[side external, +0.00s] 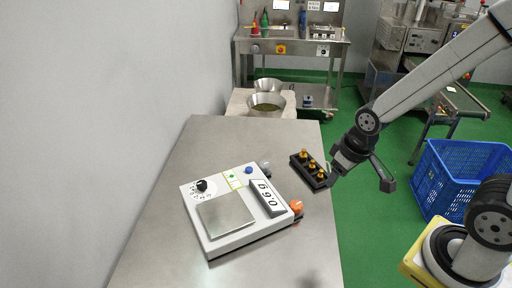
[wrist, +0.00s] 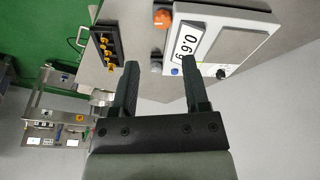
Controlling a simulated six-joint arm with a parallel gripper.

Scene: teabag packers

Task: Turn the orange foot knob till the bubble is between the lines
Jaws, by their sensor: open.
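A white scale (side external: 220,238) with a steel pan (side external: 226,215) and a digit display (side external: 268,197) sits on the steel table. The orange foot knob (side external: 297,206) is at its near right corner; it also shows at the top of the wrist view (wrist: 163,17). A small green-and-yellow level (side external: 235,179) is at the scale's back edge; its bubble is too small to make out. My gripper (side external: 358,178) is open and empty, above and right of the table edge, apart from the knob. Its two fingers show in the wrist view (wrist: 160,64).
A black block (side external: 300,164) with brass weights stands right of the scale. A grey knob (side external: 265,166) is at the scale's back corner. Metal bowls (side external: 267,104) stand behind the table. A blue crate (side external: 460,180) is on the floor at right. The table's front is clear.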

